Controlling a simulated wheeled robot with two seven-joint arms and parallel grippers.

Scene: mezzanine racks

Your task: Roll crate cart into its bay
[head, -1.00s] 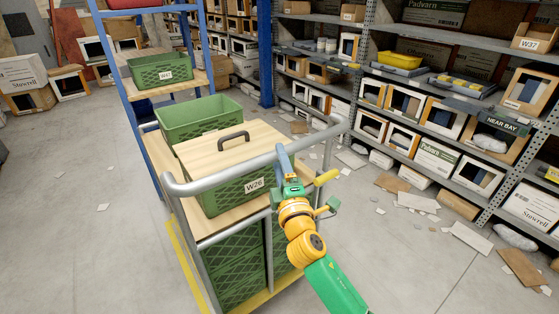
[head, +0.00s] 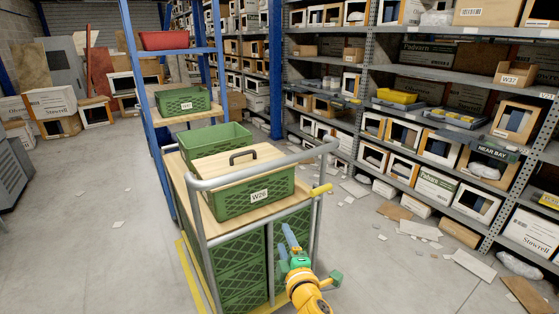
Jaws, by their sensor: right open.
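The crate cart (head: 203,237) has a grey tubular push rail (head: 262,164), a wooden top deck and green crates stacked below. On its deck sit a green crate labelled W26 (head: 252,203) with a wooden lid and black handle, and an open green crate (head: 215,139) behind it. A yellow grip (head: 321,189) shows by the rail's right post. My right gripper (head: 290,243) is open, below the rail at the cart's near right side, apparently empty. Whether it touches the cart is unclear. My left gripper is out of view.
A blue-posted rack (head: 160,140) stands just behind and left of the cart, holding a small green crate (head: 183,103) and a red bin (head: 165,40). Grey shelving lines the right side. Cardboard scraps (head: 393,211) litter the floor before it. The floor at left is mostly clear.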

